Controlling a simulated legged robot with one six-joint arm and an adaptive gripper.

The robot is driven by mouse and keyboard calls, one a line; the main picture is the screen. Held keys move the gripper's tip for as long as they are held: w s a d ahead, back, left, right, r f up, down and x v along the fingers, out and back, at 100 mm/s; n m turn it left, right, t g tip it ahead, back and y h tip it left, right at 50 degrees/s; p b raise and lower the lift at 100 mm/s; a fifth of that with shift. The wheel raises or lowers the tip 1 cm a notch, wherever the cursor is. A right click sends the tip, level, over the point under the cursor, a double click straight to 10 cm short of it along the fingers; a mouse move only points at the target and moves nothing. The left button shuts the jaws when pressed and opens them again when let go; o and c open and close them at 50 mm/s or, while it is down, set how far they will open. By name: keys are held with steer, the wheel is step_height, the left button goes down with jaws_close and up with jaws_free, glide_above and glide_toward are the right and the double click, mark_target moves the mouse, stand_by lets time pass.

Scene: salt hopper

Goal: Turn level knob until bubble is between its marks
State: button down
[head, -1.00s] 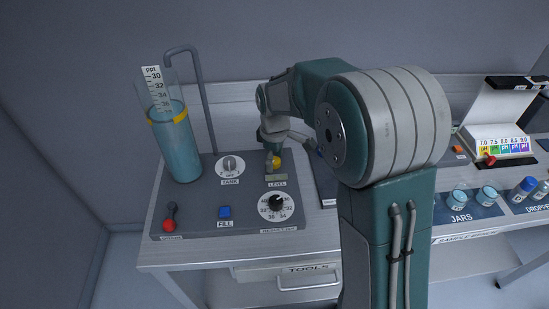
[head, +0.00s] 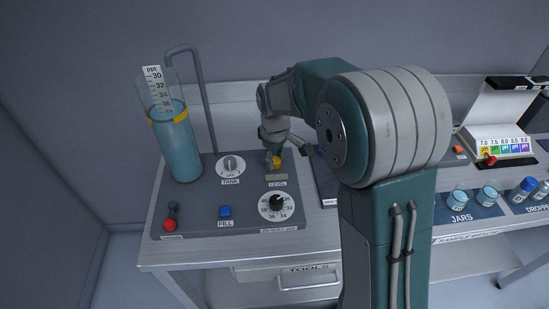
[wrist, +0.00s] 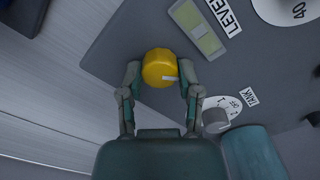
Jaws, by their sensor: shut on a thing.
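The yellow level knob (wrist: 160,66) sits between the two fingers of my gripper (wrist: 160,78) in the wrist view, with a pale pointer mark on its right side. My gripper is shut on the knob, a finger on either side. In the head view the knob (head: 277,161) shows partly below my gripper (head: 274,156). The level vial (wrist: 195,31) is a pale green strip beside the LEVEL label in the wrist view. It also shows in the head view (head: 277,178), just in front of the knob. The bubble and its marks are too small to tell.
The grey panel (head: 197,212) also bears the TANK dial (head: 230,166), a blue FILL button (head: 225,212), a red lever (head: 170,219), a numbered dial (head: 277,203) and a blue-filled cylinder (head: 177,150). Jars (head: 460,197) and a pH chart (head: 502,146) stand to the right.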

mark_target(274, 159)
steer(key=shift+f, duration=0.1)
steer(key=shift+c, duration=1.5)
jaws_free()
step_height(274, 159, up, 12)
